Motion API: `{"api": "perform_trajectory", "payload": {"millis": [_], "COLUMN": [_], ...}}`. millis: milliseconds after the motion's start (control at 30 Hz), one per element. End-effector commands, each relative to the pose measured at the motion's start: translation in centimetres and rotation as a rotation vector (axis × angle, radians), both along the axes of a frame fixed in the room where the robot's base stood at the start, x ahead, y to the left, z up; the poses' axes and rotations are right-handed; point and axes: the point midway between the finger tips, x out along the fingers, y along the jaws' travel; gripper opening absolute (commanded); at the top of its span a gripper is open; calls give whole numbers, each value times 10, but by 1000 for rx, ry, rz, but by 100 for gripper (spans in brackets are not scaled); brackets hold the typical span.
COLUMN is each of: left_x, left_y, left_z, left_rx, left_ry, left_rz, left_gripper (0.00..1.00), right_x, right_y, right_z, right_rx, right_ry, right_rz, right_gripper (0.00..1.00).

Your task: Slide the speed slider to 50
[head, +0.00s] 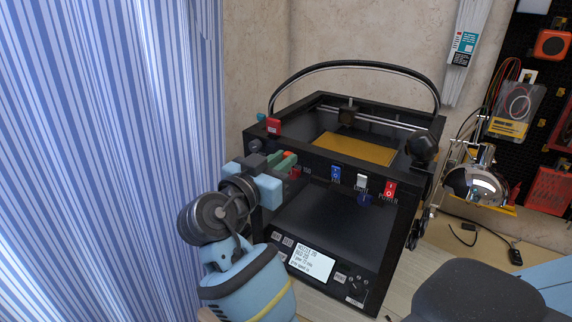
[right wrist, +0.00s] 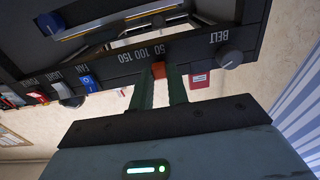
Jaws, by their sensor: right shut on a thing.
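The speed slider has a small orange-red knob (right wrist: 158,70) on the black front bar of the machine, seen upside down in the right wrist view. My right gripper (right wrist: 161,88) is shut on this knob, one green finger on each side. The knob stands by the printed scale 50, 100, 150; the exact mark it sits at is hard to tell. In the head view my right gripper (head: 284,168) reaches the left part of the bar and largely hides the slider. My left gripper is not in view.
The black printer frame (head: 322,160) also bears a dark BELT knob (right wrist: 231,60), a blue FAN switch (head: 336,174), a white switch (head: 362,182) and a red POWER switch (head: 390,189). A lit display (head: 312,263) sits below. A striped curtain (head: 100,130) hangs at left.

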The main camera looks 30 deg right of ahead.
Motion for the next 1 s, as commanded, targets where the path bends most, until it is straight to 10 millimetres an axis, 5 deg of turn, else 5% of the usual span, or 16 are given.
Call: {"api": "perform_trajectory", "payload": {"millis": [333,367,533,1000], "left_x": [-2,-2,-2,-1], "left_y": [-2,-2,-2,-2], "left_z": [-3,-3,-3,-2], "left_rx": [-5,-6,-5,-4], "left_ry": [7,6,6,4], "left_rz": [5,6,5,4], "left_gripper": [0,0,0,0], "right_x": [9,9,9,9], "right_y": [4,4,4,2], "right_z": [1,1,1,0], "right_rx": [-2,-2,-2,-1], "right_ry": [-3,-3,-3,-1], "right_rz": [4,4,2,0], "right_gripper": [0,17,38,38]}}
